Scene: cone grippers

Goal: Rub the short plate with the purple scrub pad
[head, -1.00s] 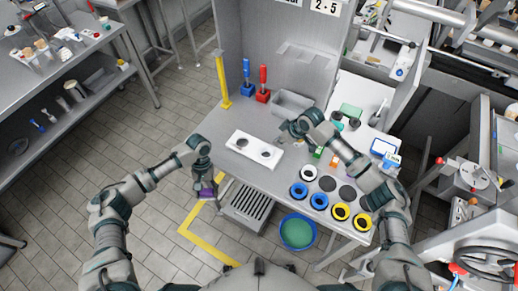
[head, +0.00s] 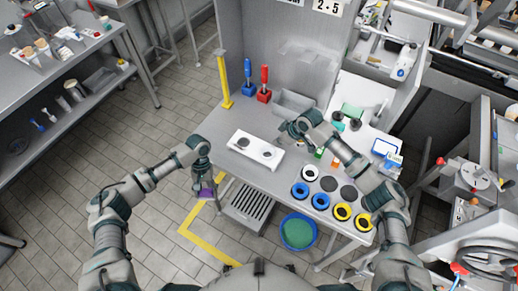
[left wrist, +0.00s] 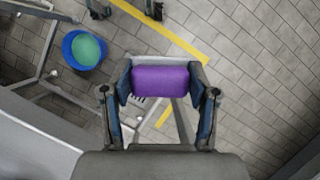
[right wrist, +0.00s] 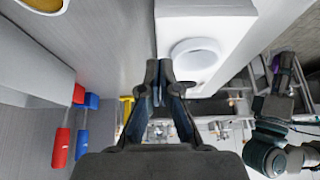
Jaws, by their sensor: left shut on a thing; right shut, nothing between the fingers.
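My left gripper (head: 203,184) is shut on the purple scrub pad (left wrist: 160,80), which lies across between its fingers. The pad (head: 206,192) hangs over the floor, left of the table and apart from it. My right gripper (right wrist: 159,72) is shut and empty. It is above the table near the white plate's right end; a white block with a round disc (right wrist: 197,58) shows beyond its fingers.
A blue-handled tool (head: 247,78) and a red-handled tool (head: 263,85) stand at the back beside a yellow post (head: 223,80). Blue rings (head: 300,189) and yellow rings (head: 342,212) lie at the table's front right. A blue bucket (head: 298,232) stands below. Floor left of the table is clear.

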